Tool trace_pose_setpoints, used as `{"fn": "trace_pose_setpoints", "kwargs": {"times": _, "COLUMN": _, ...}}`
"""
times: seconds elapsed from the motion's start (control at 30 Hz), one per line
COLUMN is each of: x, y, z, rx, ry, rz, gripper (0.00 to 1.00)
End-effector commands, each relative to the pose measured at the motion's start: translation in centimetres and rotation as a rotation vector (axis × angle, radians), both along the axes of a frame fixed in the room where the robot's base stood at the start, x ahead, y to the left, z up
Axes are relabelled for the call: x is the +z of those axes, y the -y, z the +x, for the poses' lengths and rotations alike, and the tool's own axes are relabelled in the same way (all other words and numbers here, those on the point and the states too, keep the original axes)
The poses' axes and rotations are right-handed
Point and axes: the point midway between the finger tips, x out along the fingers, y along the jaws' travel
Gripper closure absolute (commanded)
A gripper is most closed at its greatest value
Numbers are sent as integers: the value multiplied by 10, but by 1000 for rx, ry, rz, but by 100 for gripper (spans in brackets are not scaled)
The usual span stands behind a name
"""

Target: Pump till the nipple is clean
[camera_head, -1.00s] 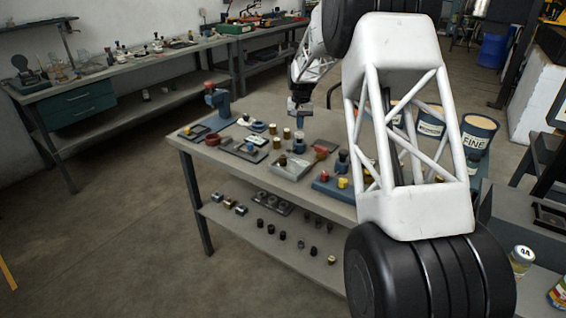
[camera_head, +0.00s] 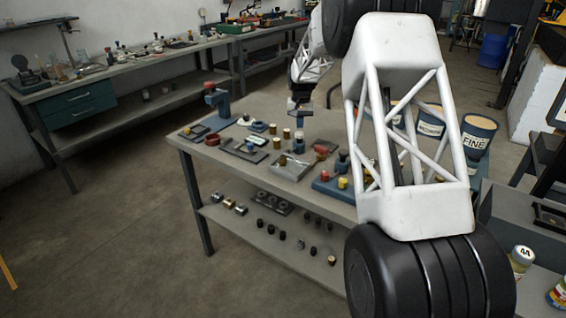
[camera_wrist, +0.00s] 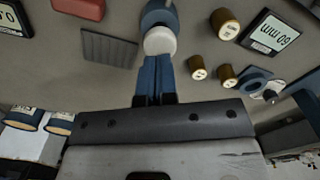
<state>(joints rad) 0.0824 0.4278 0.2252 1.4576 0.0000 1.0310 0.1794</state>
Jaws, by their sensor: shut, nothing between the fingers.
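My gripper (camera_wrist: 158,62) is shut and empty, its two blue fingers side by side in the wrist view. Its tips are at the edge of a pale round cap (camera_wrist: 160,41) on a blue round body (camera_wrist: 157,14); I cannot tell whether they touch. In the head view my gripper (camera_head: 300,114) hangs over the middle of the workbench (camera_head: 184,144). No part can be surely identified as the nipple. The pale-capped blue body may be the pump, but this is not clear.
Several brass cylinders (camera_wrist: 226,23), a timer reading 60 min (camera_wrist: 269,34), a dark ribbed plate (camera_wrist: 109,48) and a red block (camera_wrist: 80,8) lie around my gripper. A blue stand (camera_head: 217,101) stands at the bench's left. Labelled tubs (camera_head: 477,135) stand at right.

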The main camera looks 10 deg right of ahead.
Motion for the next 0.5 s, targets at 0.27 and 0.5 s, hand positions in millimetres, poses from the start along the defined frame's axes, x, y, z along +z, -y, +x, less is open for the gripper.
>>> {"fn": "trace_pose_setpoints", "kwargs": {"times": 0.27, "x": -1, "y": 0, "z": 0, "rx": 0, "ry": 0, "rz": 0, "gripper": 100}}
{"fn": "trace_pose_setpoints", "kwargs": {"times": 0.5, "x": -5, "y": 0, "z": 0, "rx": 0, "ry": -1, "rz": 0, "gripper": 100}}
